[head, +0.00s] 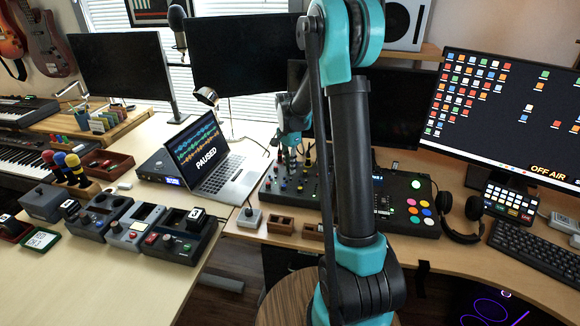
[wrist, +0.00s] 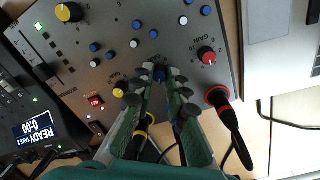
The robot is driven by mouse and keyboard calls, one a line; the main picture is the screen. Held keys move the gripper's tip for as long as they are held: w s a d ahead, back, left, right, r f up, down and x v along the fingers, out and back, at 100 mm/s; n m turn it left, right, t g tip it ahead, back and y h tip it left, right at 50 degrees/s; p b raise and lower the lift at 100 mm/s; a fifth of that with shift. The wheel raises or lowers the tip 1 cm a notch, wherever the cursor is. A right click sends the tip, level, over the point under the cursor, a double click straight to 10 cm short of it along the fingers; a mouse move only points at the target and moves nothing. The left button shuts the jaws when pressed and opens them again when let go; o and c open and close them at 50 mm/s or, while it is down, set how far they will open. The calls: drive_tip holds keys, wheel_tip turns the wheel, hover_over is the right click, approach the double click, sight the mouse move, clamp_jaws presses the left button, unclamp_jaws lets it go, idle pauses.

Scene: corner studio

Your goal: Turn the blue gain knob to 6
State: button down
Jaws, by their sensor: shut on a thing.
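The mixer panel (wrist: 110,25) is dark grey with printed dials and fills much of the wrist view. It also stands on the desk in the head view (head: 283,187), partly behind my arm. My gripper (wrist: 160,75) points at the panel, its fingers on either side of the blue gain knob (wrist: 159,74), shut on it. The fingers hide most of this knob, so its pointer and number cannot be read. A red gain knob (wrist: 207,56) sits to the right and a yellow one (wrist: 120,89) to the left. In the head view my gripper (head: 298,152) is small above the mixer.
A red plug (wrist: 217,97) and a yellow plug (wrist: 148,119) with cables stand close to my fingers. A second yellow knob (wrist: 69,12) is at the upper left. The laptop (head: 215,165) stands left of the mixer, and a pad controller (head: 408,205) stands right.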

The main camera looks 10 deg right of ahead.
drive_tip(key=c, duration=1.5)
unclamp_jaws()
drive_tip(key=r, duration=1.2)
drive_tip(key=shift+w+a, duration=0.15)
drive_tip(key=shift+w, duration=0.15)
